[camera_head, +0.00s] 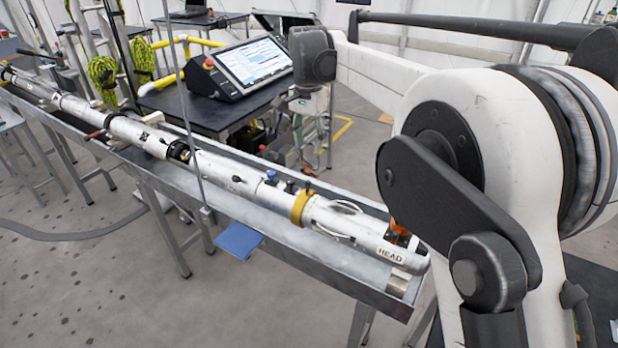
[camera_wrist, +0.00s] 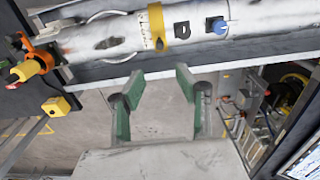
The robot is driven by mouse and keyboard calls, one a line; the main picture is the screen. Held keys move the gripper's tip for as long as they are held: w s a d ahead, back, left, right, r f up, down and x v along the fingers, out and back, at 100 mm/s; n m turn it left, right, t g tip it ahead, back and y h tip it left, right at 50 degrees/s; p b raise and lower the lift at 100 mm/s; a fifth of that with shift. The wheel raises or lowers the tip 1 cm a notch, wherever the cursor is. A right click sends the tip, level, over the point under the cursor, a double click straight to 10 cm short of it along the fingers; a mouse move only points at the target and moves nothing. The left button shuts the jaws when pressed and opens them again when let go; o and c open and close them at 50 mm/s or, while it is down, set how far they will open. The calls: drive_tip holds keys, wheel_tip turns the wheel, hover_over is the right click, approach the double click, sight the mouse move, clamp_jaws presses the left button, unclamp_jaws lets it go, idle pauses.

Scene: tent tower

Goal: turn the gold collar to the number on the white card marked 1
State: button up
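The gold collar (camera_head: 301,208) is a yellow band around the long white tube (camera_head: 235,177), toward the end labelled HEAD. The collar (camera_wrist: 156,25) also shows at the top of the wrist view, with a small dark mark on its lower edge. My gripper (camera_wrist: 160,84) is open and empty in the wrist view, its green-padded fingers spread apart. It sits below the collar in the picture and is apart from it. I cannot make out my gripper in the head view. I cannot find a white card marked 1 in either view, and I can read no number near the collar.
The tube lies in a long metal trough (camera_head: 330,262) on legs. A blue knob (camera_wrist: 217,26) stands on the tube near the collar. An orange fitting with a yellow knob (camera_wrist: 27,69) is at the tube's end. A console screen (camera_head: 250,62) stands on a dark table behind.

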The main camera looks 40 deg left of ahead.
sight(309, 181)
wheel_tip(309, 181, down, 12)
drive_tip(key=shift+f+p, duration=0.1)
drive_tip(key=shift+p, duration=0.6)
clamp_jaws()
